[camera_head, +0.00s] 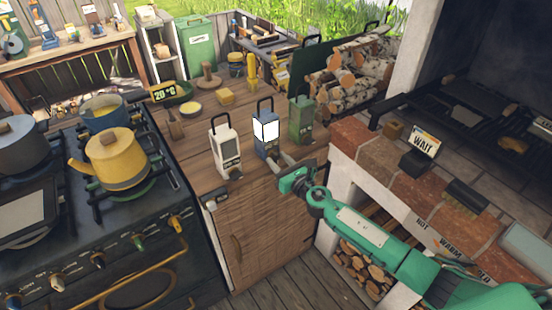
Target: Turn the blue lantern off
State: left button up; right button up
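The blue lantern (269,151) stands upright on the wooden counter, between a white lantern (223,143) and a green lantern (300,118). Its window glows bright white, and its dark handle stands up. The windows of the other two lanterns are dark. My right gripper (293,163) is at the counter's front edge, just in front of the blue lantern's base and slightly to its right. The frame is too small to tell whether its fingers touch the lantern or how far apart they are. My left gripper is out of view.
A stove (105,235) with a yellow kettle (117,158) is at left. A brick ledge (400,175) with a WAIT sign (426,141) is at right. Stacked logs (345,75) stand behind.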

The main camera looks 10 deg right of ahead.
jog(key=shift+c, duration=0.2)
jog(key=c, duration=0.7)
